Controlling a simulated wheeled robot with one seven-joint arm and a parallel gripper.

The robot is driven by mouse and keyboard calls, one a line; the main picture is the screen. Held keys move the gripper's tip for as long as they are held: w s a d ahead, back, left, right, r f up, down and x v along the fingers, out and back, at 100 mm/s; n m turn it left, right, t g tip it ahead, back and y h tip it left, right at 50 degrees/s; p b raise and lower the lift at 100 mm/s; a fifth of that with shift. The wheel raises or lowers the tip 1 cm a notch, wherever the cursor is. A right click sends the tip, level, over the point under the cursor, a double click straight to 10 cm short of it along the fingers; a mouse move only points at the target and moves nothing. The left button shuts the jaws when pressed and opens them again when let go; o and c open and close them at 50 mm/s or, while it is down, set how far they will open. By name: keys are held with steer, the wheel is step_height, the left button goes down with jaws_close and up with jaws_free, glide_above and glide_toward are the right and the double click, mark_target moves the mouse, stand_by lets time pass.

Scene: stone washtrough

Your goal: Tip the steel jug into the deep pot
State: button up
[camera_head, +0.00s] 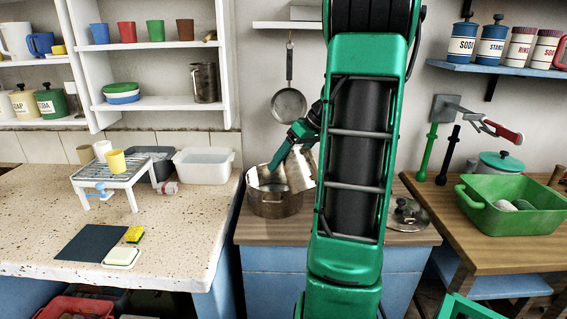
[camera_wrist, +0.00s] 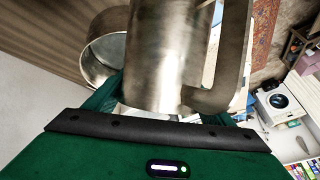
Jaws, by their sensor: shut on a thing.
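The steel jug (camera_head: 299,168) is held by my gripper (camera_head: 280,160) over the deep pot, and it is tilted in the head view. My green arm hides part of its right side. In the wrist view the jug (camera_wrist: 170,55) fills the upper middle, with its handle (camera_wrist: 232,60) to the right. The deep pot (camera_head: 275,206) is a metal pot standing on the wooden counter. It also shows behind the jug in the wrist view (camera_wrist: 100,68). I cannot see whether anything is coming out of the jug.
A lid (camera_head: 408,216) lies on the wooden counter right of my arm. A pan (camera_head: 289,105) hangs on the wall behind the pot. A white basin (camera_head: 204,167) stands on the stone top at left. A green basin (camera_head: 515,215) sits on the right table.

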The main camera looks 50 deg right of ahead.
steer(key=shift+w+d+f+m+g+y, duration=0.15)
steer(key=shift+w+f+g, duration=0.2)
steer(key=shift+g, duration=0.3)
steer(key=shift+w+f+m+g+y, duration=0.15)
steer(key=shift+f+g, duration=0.25)
steer(key=shift+g, duration=0.25)
stand_by(5.0)
